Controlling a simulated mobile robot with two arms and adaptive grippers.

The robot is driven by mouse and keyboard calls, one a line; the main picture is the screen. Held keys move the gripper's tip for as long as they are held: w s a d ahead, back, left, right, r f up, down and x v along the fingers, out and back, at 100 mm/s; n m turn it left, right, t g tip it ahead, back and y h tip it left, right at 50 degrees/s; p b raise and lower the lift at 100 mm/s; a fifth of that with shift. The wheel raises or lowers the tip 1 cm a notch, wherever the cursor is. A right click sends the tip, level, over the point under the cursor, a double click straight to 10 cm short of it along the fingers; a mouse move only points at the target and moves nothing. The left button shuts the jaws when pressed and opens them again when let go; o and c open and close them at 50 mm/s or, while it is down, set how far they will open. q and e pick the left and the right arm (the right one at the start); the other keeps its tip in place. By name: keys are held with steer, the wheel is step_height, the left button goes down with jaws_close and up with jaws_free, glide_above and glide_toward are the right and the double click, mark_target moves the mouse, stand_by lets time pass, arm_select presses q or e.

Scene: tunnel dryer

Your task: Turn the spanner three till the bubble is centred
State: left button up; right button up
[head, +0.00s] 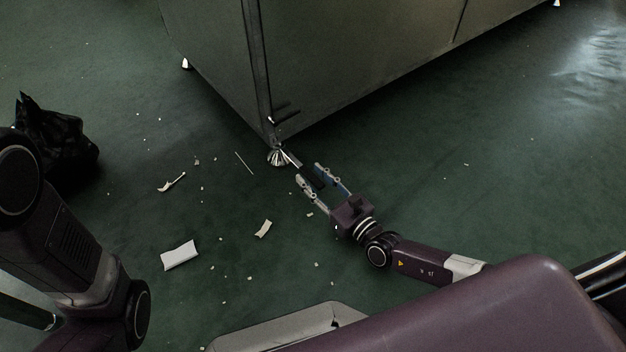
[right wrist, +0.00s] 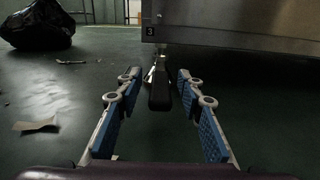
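The spanner three shows in the right wrist view as a dark handle (right wrist: 159,97) pointing towards me, below a plate marked 3 (right wrist: 151,31). In the head view its pale shank (head: 291,158) meets the foot (head: 277,157) under the dryer's near corner. My right gripper (head: 309,172) is low over the floor with its fingers apart. In the right wrist view the gripper (right wrist: 158,74) has a blue-padded finger on each side of the handle, with gaps on both sides. I cannot make out a bubble. My left gripper is out of view.
The dryer's metal body (head: 350,70) stands just beyond the spanner, raised on feet. A black bag (head: 58,148) lies at the left. Paper scraps (head: 179,255) and small debris litter the green floor. The floor to the right is mostly clear.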

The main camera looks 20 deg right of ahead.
steer(key=shift+w, duration=0.2)
steer(key=shift+c, duration=0.5)
jaws_close()
